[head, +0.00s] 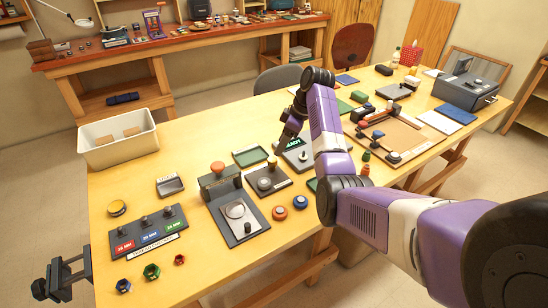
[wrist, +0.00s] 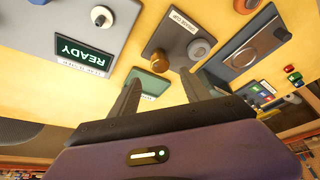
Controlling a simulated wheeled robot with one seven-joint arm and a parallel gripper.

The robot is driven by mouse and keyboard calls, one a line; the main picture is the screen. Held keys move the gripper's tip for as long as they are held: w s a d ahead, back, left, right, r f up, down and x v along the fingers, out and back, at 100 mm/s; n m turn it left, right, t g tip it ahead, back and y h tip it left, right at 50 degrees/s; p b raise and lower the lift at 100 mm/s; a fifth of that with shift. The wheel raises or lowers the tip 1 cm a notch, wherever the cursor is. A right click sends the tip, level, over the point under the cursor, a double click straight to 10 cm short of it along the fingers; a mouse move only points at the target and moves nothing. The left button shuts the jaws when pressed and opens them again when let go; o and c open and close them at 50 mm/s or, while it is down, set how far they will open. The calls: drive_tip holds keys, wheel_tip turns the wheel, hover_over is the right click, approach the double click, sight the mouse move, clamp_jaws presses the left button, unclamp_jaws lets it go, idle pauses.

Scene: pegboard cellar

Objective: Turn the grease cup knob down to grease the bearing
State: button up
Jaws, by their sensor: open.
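A round grey part (head: 264,184), apparently the bearing, sits beside the knob. My gripper (head: 279,147) is open and empty above the bench, behind the knob in the head view. In the wrist view its fingers (wrist: 158,84) are apart, and the knob shows beyond their tips, apart from them.
A box with a READY display (wrist: 84,47) stands close beside the stand. A press-like fixture (head: 223,190) with an orange knob is left of it. Orange (head: 279,213) and blue (head: 300,202) knobs lie in front. A green tray (head: 250,155) is behind.

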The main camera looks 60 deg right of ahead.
sight(273, 159)
drive_tip(key=x, duration=0.7)
drive_tip(key=shift+f+p, duration=0.2)
drive_tip(key=shift+p, duration=0.2)
clamp_jaws()
